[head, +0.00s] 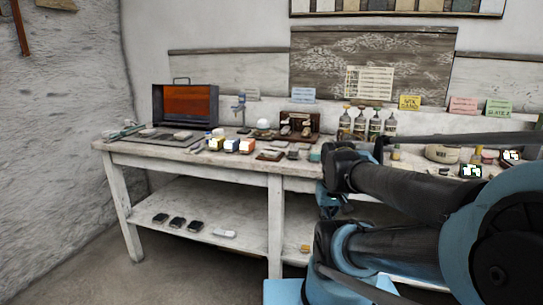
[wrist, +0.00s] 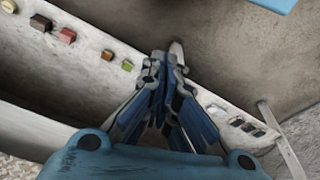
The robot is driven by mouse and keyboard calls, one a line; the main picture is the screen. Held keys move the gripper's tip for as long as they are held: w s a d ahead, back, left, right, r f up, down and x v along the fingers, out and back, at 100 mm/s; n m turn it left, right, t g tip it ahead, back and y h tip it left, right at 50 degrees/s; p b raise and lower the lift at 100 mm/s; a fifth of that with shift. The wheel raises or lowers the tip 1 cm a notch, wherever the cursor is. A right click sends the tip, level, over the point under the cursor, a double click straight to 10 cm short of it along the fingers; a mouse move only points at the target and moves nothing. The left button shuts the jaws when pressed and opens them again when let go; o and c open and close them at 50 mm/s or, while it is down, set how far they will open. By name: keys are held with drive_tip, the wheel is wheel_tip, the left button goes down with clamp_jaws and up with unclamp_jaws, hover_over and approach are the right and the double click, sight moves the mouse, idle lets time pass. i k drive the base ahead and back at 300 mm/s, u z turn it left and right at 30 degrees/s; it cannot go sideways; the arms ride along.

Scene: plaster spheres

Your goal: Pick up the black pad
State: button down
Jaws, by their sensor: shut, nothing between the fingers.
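Several dark flat things lie in a row on the lower shelf, at its left end in the head view: one on the left (head: 160,218), one in the middle (head: 177,222) and one on the right (head: 195,226). I cannot tell which of them, if any, is the black pad. Small dark things in a row (wrist: 248,127) also show at the right in the wrist view. My gripper (wrist: 166,62) is shut and empty in the wrist view, apart from these things. In the head view my arm hides the right part of the table.
The white wooden table (head: 130,158) carries a red-fronted box (head: 186,104), bottles (head: 375,125) and many small things. A white piece (head: 224,233) lies on the lower shelf (head: 250,215), right of the dark row. A table leg (head: 275,225) stands in front. Floor at left is clear.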

sight(294, 154)
drive_tip(key=u, duration=1)
drive_tip(key=k, duration=1.4)
drive_tip(key=z, duration=0.95)
drive_tip(key=i, duration=1)
